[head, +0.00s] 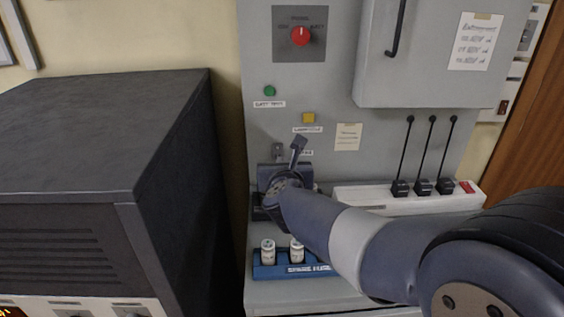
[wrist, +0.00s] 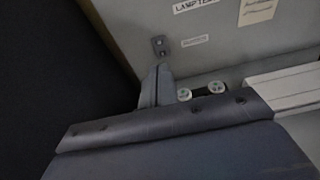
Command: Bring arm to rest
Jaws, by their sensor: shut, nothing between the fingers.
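My arm reaches in from the lower right of the head view to the grey console panel (head: 335,25). My gripper (head: 299,142) is shut and empty, in front of the panel's lower left part. In the wrist view the closed fingers (wrist: 157,84) point up toward the panel, just below a small metal plate with two dark spots (wrist: 159,46). I cannot tell whether the fingertips touch the panel. My wrist hides part of the fittings behind it.
A blue holder (head: 262,271) with two white cylinders stands below my arm. A white power strip (head: 365,205) with black plugs lies right. A dark cabinet (head: 100,135) stands left. A grey box (head: 425,75) juts out upper right. A red knob (head: 301,36) sits above.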

